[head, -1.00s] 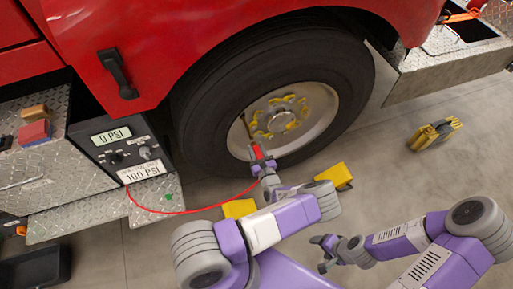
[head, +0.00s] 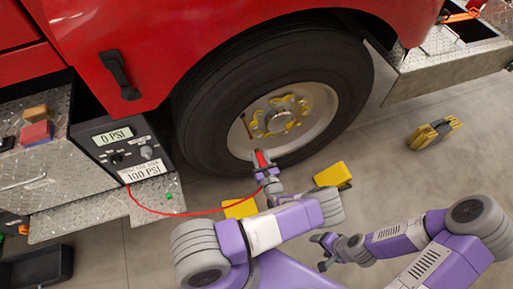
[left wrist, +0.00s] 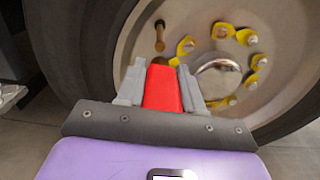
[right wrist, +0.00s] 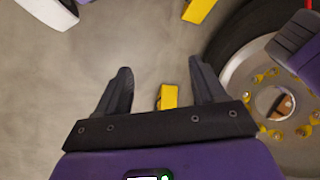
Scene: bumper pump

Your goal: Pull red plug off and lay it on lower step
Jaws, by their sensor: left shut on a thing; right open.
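The red plug (head: 261,158) is at the end of a thin red hose in front of the wheel's lower part. My left gripper (head: 265,168) is shut on it; the left wrist view shows the red plug (left wrist: 162,90) between the fingers (left wrist: 161,88). A brown-tipped valve stem (left wrist: 160,36) on the rim appears apart from the plug. The lower step (head: 90,216) is a diamond-plate ledge at lower left, with a small green thing (head: 168,196) at its right end. My right gripper (right wrist: 161,90) is open and empty, above the floor, right of the left arm.
The control panel (head: 125,140) reading 0 PSI and 100 PSI stands above the lower step, with the hose (head: 190,214) running from it. Yellow chocks (head: 332,174) sit by the tire (head: 205,125).

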